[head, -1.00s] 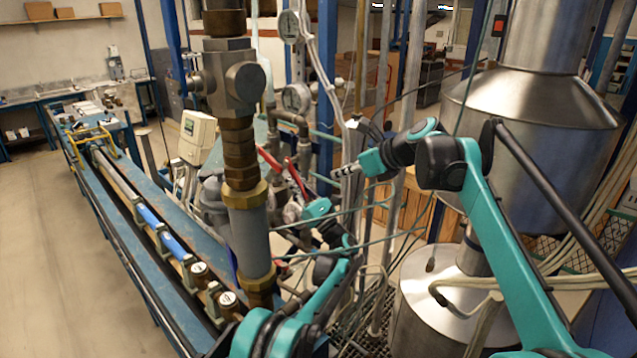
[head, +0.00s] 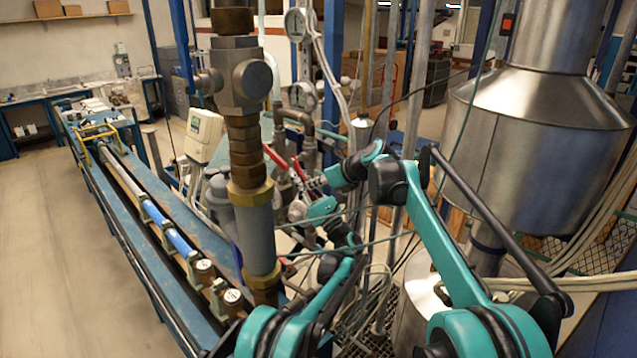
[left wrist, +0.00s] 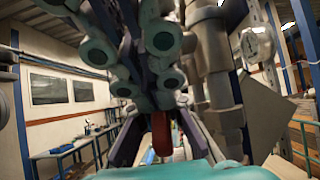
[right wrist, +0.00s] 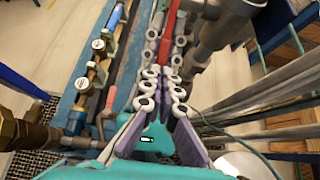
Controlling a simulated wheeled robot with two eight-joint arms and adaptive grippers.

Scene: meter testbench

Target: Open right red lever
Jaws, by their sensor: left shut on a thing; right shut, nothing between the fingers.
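Two red levers stand among the pipework behind the large vertical pipe in the head view, the left red lever (head: 272,158) and the right red lever (head: 297,168). My left gripper (head: 300,209) is low among the valves, at the lower end of the levers. In the left wrist view a red piece (left wrist: 161,134) sits between its finger pads; which lever it is cannot be told. My right gripper (head: 316,182) is shut and empty, close beside the right lever and just above my left gripper. In the right wrist view a red lever (right wrist: 168,35) shows beyond its fingers.
The thick vertical pipe (head: 257,235) partly hides the levers from the head. A large steel tank (head: 540,140) is on the right. A blue bench (head: 120,225) runs along the left.

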